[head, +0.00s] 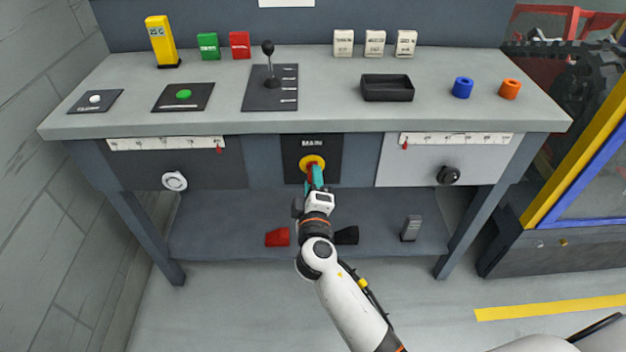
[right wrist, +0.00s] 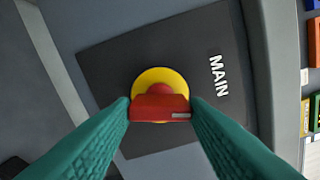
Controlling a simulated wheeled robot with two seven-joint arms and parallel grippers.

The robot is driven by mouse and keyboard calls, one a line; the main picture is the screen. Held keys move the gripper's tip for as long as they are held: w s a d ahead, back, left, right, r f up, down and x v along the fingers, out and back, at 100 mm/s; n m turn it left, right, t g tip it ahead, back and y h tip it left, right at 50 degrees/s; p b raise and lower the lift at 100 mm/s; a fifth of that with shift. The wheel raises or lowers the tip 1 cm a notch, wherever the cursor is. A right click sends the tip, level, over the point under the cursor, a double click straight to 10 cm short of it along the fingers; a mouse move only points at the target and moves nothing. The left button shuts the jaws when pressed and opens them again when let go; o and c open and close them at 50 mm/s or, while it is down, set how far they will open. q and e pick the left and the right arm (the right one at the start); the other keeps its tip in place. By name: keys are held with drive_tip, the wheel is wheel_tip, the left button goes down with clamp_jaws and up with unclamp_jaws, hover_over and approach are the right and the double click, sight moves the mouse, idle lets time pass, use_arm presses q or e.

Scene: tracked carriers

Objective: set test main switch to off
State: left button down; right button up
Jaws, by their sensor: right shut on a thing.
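The main switch is a red handle on a yellow disc (head: 306,161), set in a dark panel marked MAIN (head: 322,145) under the table top. In the right wrist view the red handle (right wrist: 160,107) lies between the two green fingers, in front of the yellow disc (right wrist: 150,76). My right gripper (head: 315,177) is shut on the red handle, one finger at each end. In the head view the gripper hides most of the handle. My left gripper is not in view.
The table top (head: 220,110) above carries a black lever (head: 270,70), a green button (head: 183,94) and an open black tray (head: 387,88). Knobs sit on the front panels, a white one (head: 174,181) at left and a black one (head: 448,175) at right. A lower shelf (head: 215,235) holds small pedals.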

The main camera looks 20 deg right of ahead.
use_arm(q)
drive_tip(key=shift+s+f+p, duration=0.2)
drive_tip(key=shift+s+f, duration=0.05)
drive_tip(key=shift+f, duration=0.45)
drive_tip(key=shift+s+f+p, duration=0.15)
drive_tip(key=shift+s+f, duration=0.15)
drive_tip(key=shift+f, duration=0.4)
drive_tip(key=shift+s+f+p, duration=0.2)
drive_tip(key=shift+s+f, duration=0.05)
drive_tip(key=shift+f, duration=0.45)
use_arm(e)
drive_tip(key=shift+n, duration=1.8)
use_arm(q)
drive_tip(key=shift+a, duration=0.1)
use_arm(e)
drive_tip(key=o, duration=1)
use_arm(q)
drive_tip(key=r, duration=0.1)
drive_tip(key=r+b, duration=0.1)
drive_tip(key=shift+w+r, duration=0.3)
use_arm(e)
drive_tip(key=v, duration=1.2)
